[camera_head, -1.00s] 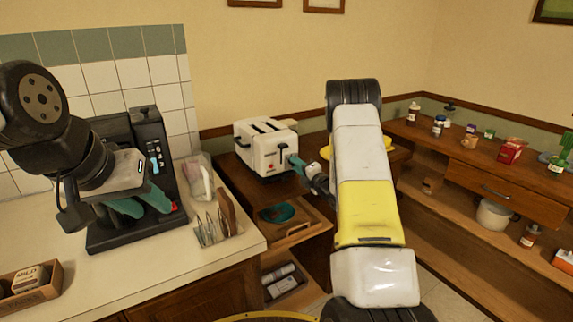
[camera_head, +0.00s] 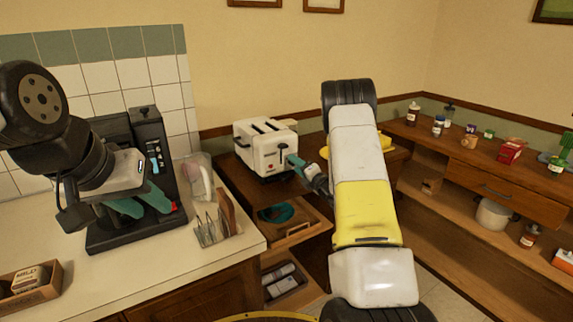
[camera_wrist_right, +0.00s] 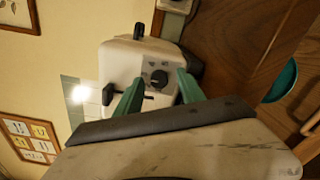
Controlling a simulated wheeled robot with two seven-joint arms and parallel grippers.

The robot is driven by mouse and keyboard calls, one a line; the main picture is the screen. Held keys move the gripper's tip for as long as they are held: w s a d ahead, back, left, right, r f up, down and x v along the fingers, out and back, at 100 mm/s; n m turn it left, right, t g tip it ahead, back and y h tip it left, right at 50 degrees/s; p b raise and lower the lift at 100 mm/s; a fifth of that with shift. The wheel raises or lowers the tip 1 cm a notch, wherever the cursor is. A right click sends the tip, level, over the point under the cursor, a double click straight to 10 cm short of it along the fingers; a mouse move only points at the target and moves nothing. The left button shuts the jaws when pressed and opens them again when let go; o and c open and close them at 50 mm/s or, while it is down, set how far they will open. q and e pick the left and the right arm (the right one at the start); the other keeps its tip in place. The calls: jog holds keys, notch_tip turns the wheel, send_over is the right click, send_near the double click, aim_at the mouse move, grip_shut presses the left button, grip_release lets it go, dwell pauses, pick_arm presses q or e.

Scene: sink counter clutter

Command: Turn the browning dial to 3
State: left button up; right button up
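The white toaster (camera_head: 265,148) stands on the brown counter in the head view, its control end facing my right gripper. In the right wrist view the toaster (camera_wrist_right: 118,62) shows a dark round browning dial (camera_wrist_right: 159,78) on a grey panel. The dial's markings are too small to read. My right gripper (camera_wrist_right: 160,76) is open, with one teal finger on each side of the dial in that view; I cannot tell whether they touch it. In the head view it (camera_head: 293,161) is at the toaster's end. My left gripper (camera_head: 153,208) is open and empty in front of the black coffee machine.
The black coffee machine (camera_head: 150,150) stands on the pale counter at left, beside a wire rack (camera_head: 214,228) and a clear bag (camera_head: 198,177). A teal bowl (camera_head: 272,213) lies below the toaster. Shelves at right hold bottles and a red box (camera_head: 510,151).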

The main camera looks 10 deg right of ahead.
jog(key=v, duration=0.7)
jog(key=shift+s, duration=0.35)
jog(key=shift+d+r, duration=0.1)
